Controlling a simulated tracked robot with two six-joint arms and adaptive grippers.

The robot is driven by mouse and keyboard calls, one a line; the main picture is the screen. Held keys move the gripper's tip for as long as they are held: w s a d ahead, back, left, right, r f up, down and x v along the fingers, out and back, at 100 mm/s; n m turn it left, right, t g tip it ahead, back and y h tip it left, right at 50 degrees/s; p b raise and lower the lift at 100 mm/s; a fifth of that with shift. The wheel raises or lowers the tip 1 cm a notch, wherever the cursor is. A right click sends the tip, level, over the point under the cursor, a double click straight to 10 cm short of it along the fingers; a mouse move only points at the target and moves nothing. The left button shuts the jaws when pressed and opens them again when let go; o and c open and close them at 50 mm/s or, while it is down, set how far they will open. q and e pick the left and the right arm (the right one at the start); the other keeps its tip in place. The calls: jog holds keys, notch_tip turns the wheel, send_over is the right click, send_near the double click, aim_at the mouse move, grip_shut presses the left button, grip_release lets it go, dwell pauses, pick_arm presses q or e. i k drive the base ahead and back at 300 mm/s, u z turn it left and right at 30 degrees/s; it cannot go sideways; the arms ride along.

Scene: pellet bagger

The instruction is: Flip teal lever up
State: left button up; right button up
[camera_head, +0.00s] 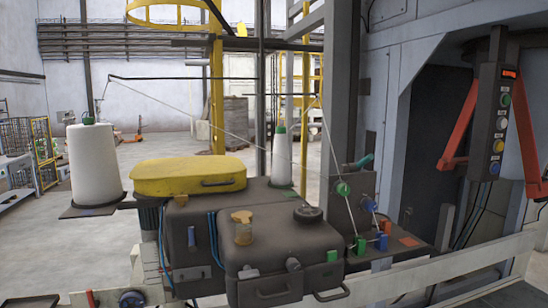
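The teal lever (364,161) is on the grey post right of centre, just above a green round guide (343,188). It looks short and tilts up to the right. Its pivot is small and hard to make out. Neither of my grippers shows in the head view, and nothing is touching the lever.
Thread runs down to the green guide beside the lever. Below are blue and green clips (360,245) on a dark plate. A grey machine with a yellow cover (188,176) stands left. A button pendant (499,115) hangs right between red arms. A pale rail (440,268) crosses the front.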

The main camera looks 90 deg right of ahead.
aim_at(354, 167)
jog(key=z, duration=0.7)
jog(key=k, duration=1.85)
jog(key=u, duration=1.1)
jog(key=i, duration=0.1)
jog(key=z, duration=2.85)
jog(key=i, duration=0.95)
jog(key=u, duration=0.1)
